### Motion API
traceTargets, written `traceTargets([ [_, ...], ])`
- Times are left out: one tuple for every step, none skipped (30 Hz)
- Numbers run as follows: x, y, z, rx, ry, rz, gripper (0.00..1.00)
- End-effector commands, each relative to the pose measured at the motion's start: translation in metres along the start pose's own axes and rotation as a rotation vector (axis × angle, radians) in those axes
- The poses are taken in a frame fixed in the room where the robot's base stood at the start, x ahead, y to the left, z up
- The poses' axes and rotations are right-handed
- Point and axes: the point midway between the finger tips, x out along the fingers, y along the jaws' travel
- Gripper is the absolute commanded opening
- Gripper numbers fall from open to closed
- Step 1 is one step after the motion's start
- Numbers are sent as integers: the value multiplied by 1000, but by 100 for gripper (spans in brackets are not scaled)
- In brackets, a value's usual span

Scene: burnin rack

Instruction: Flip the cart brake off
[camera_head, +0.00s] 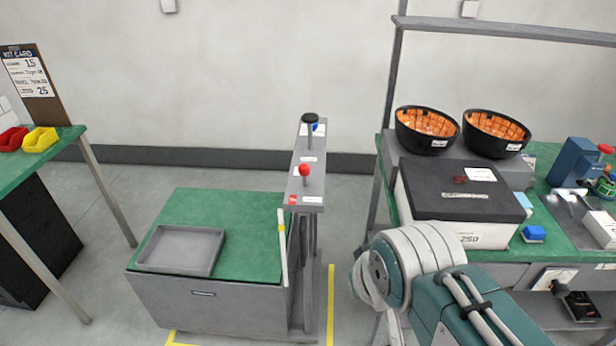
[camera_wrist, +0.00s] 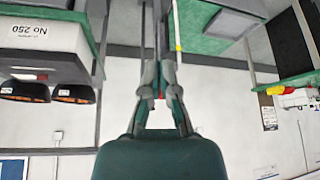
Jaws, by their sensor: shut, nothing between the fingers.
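The cart (camera_head: 205,305) is a grey box with a green top. At its right side stands a narrow grey panel (camera_head: 311,155) with a red-knobbed lever (camera_head: 305,171) nearer me and a black-knobbed lever (camera_head: 310,121) farther back. Their labels are too small to read, so I cannot tell which is the brake. My gripper (camera_wrist: 159,75) is shut and empty in the wrist view, which looks upside down. A small red patch (camera_wrist: 159,95) shows between its fingers; I cannot tell what it is. The gripper is out of sight in the head view.
A grey tray (camera_head: 180,249) sits on the cart beside a white bar (camera_head: 282,245) with a yellow band. Right is a bench with a dark-lidded box (camera_head: 462,189) and orange-lined black bowls (camera_head: 427,130). Left is a green table (camera_head: 40,155). Yellow floor tape (camera_head: 330,305) borders the cart.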

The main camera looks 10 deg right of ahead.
Motion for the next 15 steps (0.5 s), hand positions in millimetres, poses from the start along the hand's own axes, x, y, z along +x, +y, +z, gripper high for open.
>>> traceTargets([
  [0,0,0,0,0,0,0],
  [0,0,0,0,0,0,0],
  [0,0,0,0,0,0,0],
  [0,0,0,-1,0,0,0],
  [1,0,-1,-3,2,1,0],
  [3,1,-3,-12,7,3,0],
  [5,2,-7,-22,16,6,0],
  [8,3,-11,-37,26,11,0],
  [14,5,-19,-66,47,19,0],
  [20,7,-27,-95,66,27,0],
  [27,9,-35,-129,88,37,0],
  [36,12,-48,-178,123,52,0],
  [44,15,-57,-219,150,65,0],
  [51,18,-67,-263,177,79,0],
  [61,21,-79,-320,215,98,0],
])
